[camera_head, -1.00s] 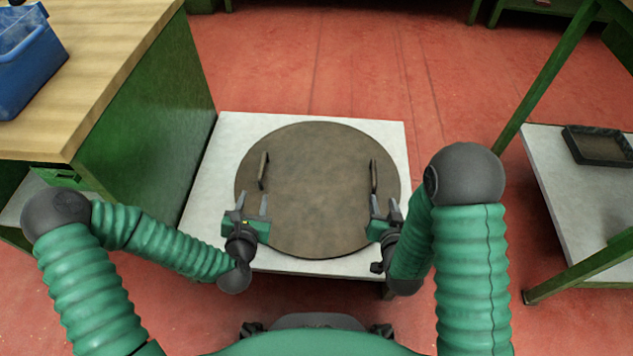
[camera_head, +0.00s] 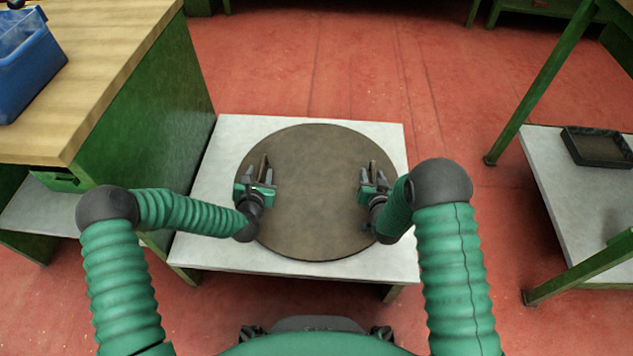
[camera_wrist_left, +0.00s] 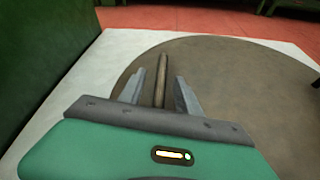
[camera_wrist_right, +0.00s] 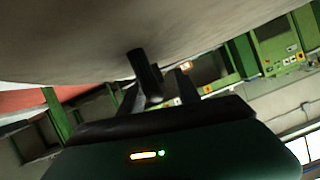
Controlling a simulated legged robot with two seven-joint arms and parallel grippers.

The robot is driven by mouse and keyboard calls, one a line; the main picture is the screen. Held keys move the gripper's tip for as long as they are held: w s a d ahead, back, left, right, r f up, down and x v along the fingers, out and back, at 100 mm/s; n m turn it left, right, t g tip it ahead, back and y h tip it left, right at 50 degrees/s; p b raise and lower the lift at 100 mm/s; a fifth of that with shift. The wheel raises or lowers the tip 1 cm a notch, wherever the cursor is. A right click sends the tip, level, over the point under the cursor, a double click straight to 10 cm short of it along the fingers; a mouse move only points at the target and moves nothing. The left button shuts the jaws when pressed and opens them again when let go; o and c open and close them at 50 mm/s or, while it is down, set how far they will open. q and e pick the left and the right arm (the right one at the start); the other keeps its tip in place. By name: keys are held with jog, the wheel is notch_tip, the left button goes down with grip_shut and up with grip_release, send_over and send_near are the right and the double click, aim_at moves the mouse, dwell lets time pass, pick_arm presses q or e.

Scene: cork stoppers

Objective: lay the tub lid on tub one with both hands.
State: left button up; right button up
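The tub lid (camera_head: 315,215) is a large round brown disc with two upright bar handles. It lies flat on a low white table. My left gripper (camera_head: 261,172) is at the left handle, with its fingers apart on either side of it. The left wrist view shows this handle (camera_wrist_left: 161,80) between the open fingers, with gaps beside it. My right gripper (camera_head: 374,174) is at the right handle, its fingers apart. In the right wrist view the dark handle (camera_wrist_right: 147,72) stands near and partly between the fingers; contact cannot be told. I cannot identify tub one in any view.
The white table (camera_head: 215,190) has free room around the lid. A wooden-topped green bench (camera_head: 110,60) stands close at the left, bearing a blue container (camera_head: 28,72). A green-framed table (camera_head: 570,200) with a dark tray (camera_head: 597,148) stands at the right.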

pick_arm(q)
jog(key=shift+x, duration=0.9)
pick_arm(e)
jog(key=shift+x, duration=0.9)
pick_arm(q)
grip_shut()
pick_arm(e)
grip_shut()
pick_arm(q)
jog(key=shift+r, duration=0.1)
